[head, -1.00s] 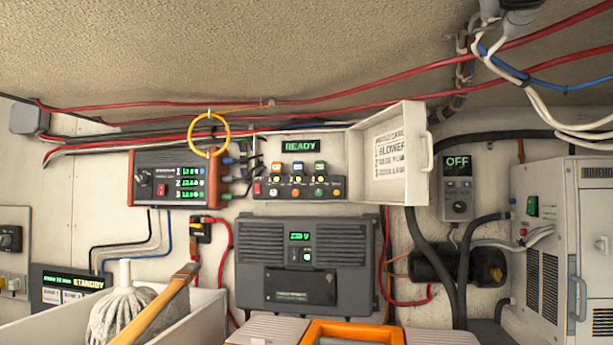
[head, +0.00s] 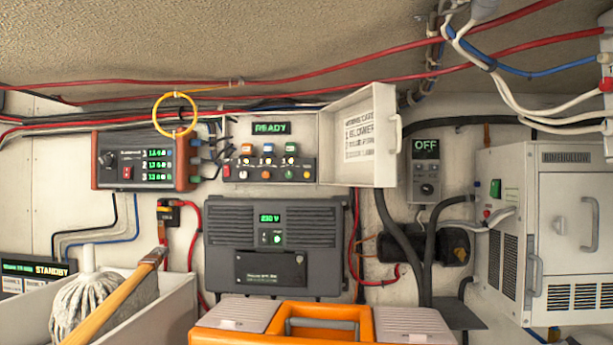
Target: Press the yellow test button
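A control panel with a green READY display (head: 270,128) is on the back wall, left of centre. Below the display is a dark button box (head: 270,181) with small orange, blue, green, red and pale controls in two rows. They are tiny, and I cannot tell which, if any, is the yellow test button. A white hinged cover (head: 364,140) with printed lines stands open at the panel's right side. My gripper is not in view.
A grey 230 V unit (head: 224,250) is below. An orange case (head: 345,308), a white bin (head: 178,306) with a mop (head: 88,290), and a white cabinet (head: 540,165) stand nearer.

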